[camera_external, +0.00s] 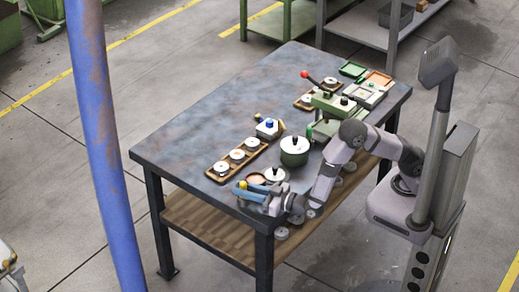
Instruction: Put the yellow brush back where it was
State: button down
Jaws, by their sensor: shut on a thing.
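My gripper (247,187) is low over the near left corner of the blue-grey table (215,108). Its blue fingers are shut on a small yellow thing, which I take to be the yellow brush (243,184). Only its rounded yellow end shows; the fingers hide the rest. I cannot tell whether it touches the tabletop.
A wooden tray with several white discs (237,158) lies behind the gripper. A green pot with a white lid (294,151) and a blue-knobbed block (268,128) stand farther back. A green press with a red-knobbed lever (329,101) stands at the right. The table's left far area is clear.

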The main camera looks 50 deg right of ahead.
jog(key=shift+f, duration=0.1)
jog(key=shift+f, duration=0.15)
jog(key=c, duration=1.6)
grip_release()
jog(key=shift+r, duration=0.25)
jog(key=b+v, duration=0.1)
jog(key=v, duration=1.1)
